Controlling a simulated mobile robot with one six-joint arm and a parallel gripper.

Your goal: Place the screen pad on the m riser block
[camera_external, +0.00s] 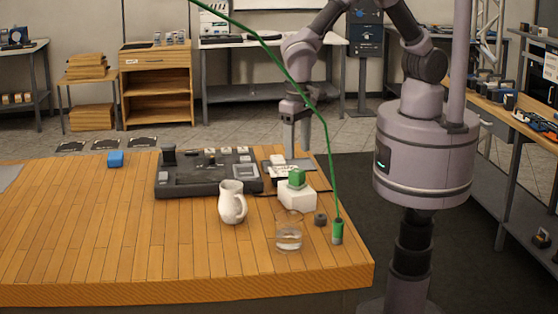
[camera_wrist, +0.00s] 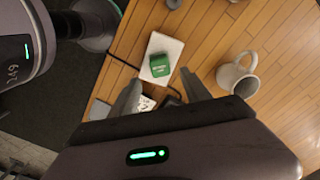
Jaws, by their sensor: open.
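A small green block with white lettering (camera_external: 297,178) rests on top of a white block (camera_external: 299,197) near the table's right end. The wrist view shows the same green block (camera_wrist: 160,66) on the white block (camera_wrist: 163,44). The green block looks like the screen pad and the white one like the m riser block, but no readable label confirms this. My gripper (camera_external: 297,140) is above the table, behind the two blocks. In the wrist view my gripper (camera_wrist: 160,88) has its fingers apart with nothing held between them, and both blocks lie beyond the fingertips.
A white mug (camera_external: 231,203), a glass (camera_external: 289,236), a dark nut-like piece (camera_external: 320,219) and a green cylinder (camera_external: 337,233) stand around the white block. A black control console (camera_external: 206,180) lies to the left. A blue cube (camera_external: 115,158) sits farther left; the table's front left is clear.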

